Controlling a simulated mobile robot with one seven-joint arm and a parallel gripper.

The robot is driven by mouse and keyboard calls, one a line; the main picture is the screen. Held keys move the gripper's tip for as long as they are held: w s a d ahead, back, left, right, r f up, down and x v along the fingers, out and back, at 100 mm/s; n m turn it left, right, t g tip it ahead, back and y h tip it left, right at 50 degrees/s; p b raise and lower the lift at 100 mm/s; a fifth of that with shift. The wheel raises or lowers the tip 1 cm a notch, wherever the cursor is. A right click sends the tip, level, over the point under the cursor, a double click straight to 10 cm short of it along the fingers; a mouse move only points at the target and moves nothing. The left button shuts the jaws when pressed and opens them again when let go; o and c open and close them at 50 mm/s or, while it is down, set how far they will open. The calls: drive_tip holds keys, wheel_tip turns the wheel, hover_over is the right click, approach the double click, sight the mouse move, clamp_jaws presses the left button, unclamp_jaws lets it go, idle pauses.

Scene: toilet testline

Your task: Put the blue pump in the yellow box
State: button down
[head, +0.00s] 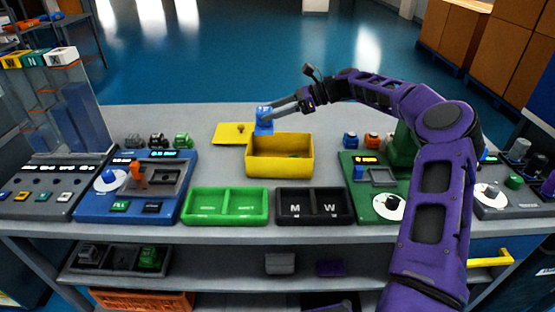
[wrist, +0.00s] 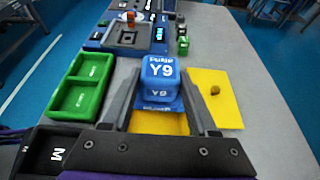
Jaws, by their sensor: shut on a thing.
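The blue pump (wrist: 160,78), marked "Y9", is held between the two fingers of my gripper (wrist: 160,98) in the wrist view. In the head view the blue pump (head: 263,121) is at the tip of my gripper (head: 272,113), above the back left part of the yellow box (head: 280,165). In the wrist view only part of the yellow box (wrist: 158,123) shows under the pump and fingers. Its yellow lid (head: 231,130) with a small knob lies on the table behind and left of the box.
A green two-part tray (head: 225,220) and a black tray (head: 315,219) marked M and W stand in front of the box. A blue station (head: 135,200) is at the left and a green station (head: 370,210) at the right. The table behind the box is clear.

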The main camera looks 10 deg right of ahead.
wheel_tip(320, 180, down, 10)
drive_tip(key=shift+r+b, duration=0.25)
drive_tip(key=shift+b, duration=0.45)
drive_tip(key=shift+f, duration=0.4)
drive_tip(key=shift+f, duration=0.2)
drive_tip(key=shift+c, duration=0.8)
unclamp_jaws()
drive_tip(key=shift+r, duration=0.5)
drive_tip(key=p+v, duration=0.1)
drive_tip(key=v, duration=1.1)
